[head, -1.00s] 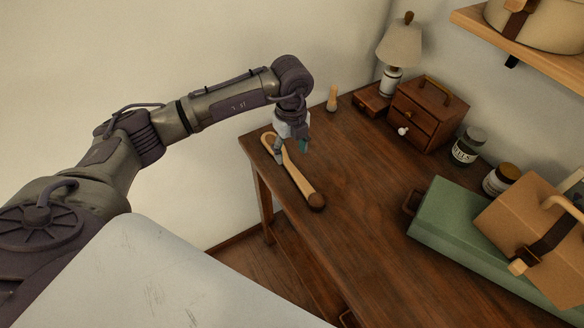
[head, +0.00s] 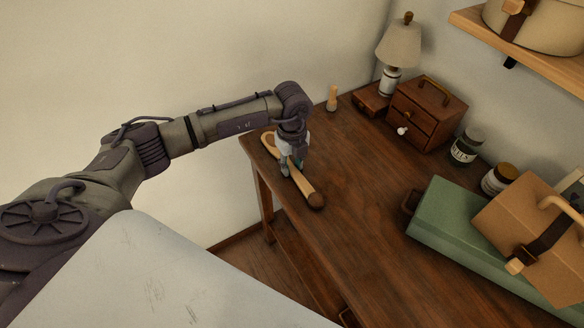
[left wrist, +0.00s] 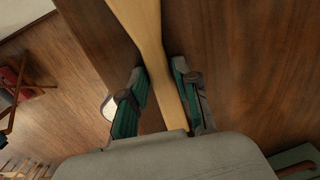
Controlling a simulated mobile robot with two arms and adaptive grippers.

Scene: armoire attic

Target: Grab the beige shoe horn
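The beige shoe horn (head: 308,190) lies on the wooden table near its left edge, with a dark knob at its near end. My left gripper (head: 292,170) is over the middle of it, pointing down. In the left wrist view the shoe horn (left wrist: 148,35) runs between the two teal-padded fingers of my left gripper (left wrist: 160,72). The fingers are apart, one on each side, with a gap on the left and the right finger close to the wood. Part of the shoe horn is hidden behind the gripper. My right gripper is not in view.
A small wooden peg-like object (head: 332,99) stands behind the gripper. A lamp (head: 400,45), a small drawer chest (head: 425,113) and jars (head: 466,147) line the back. A green box (head: 450,222) and a tan case (head: 530,235) sit at right. The table's middle is clear.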

